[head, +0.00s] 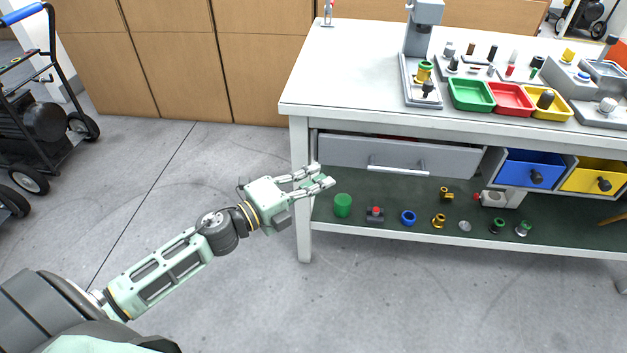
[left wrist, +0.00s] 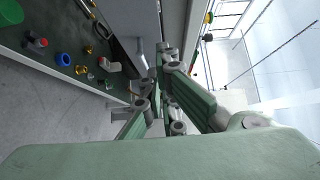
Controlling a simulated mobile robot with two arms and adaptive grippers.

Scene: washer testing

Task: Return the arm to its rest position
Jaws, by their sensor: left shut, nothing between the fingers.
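My left arm reaches in from the lower left of the head view. Its gripper (head: 322,177) is at the left front leg of the workbench, beside the left end of the lower shelf. The fingers are shut and hold nothing. In the left wrist view the gripper's green fingers (left wrist: 165,95) point toward the bench, with the grey drawer front and shelf behind them. My right gripper does not show in either view.
The workbench (head: 350,90) carries a test stand and green, red and yellow trays. The lower shelf (head: 390,183) holds a green cylinder (head: 343,205), a blue ring (head: 408,217) and several small parts. A black cart (head: 45,125) stands far left. Open floor lies between.

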